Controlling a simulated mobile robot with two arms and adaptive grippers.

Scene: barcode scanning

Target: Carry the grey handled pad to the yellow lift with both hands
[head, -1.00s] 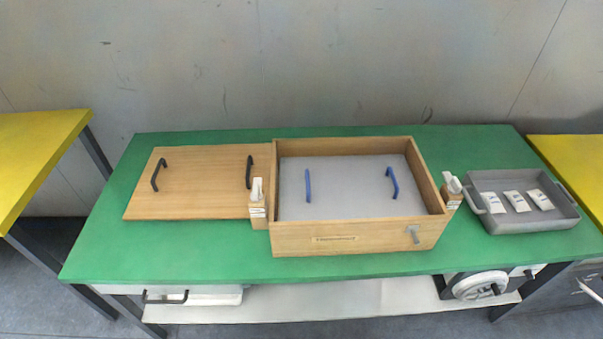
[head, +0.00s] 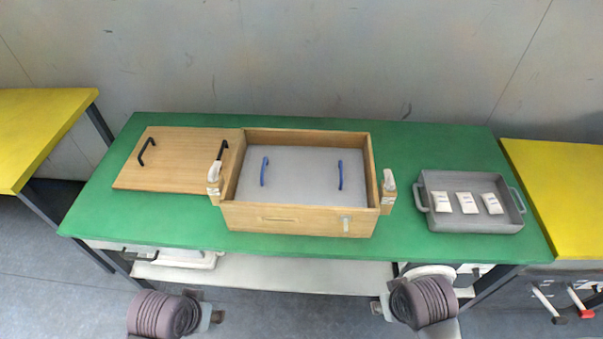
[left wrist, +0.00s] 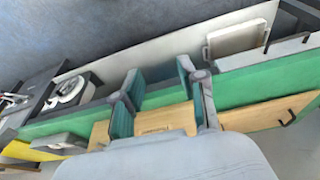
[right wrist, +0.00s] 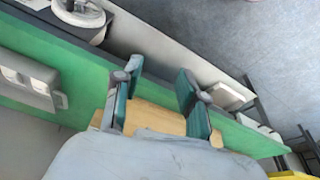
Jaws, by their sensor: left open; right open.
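The grey pad (head: 300,175) with two blue upright handles (head: 265,172) (head: 340,175) lies flat inside an open wooden box (head: 290,217) on the green table. Two yellow-topped surfaces stand at the sides, one left (head: 40,125) and one right (head: 560,195); I cannot tell which is the lift. My left gripper (left wrist: 160,88) is open and empty in the left wrist view, with the box behind its fingers. My right gripper (right wrist: 158,92) is open and empty in the right wrist view, also facing the box. In the head view my arms show at the bottom, in front of the table.
A wooden lid (head: 175,170) with black handles lies left of the box. A grey tray (head: 480,222) with three white packets stands to the right.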

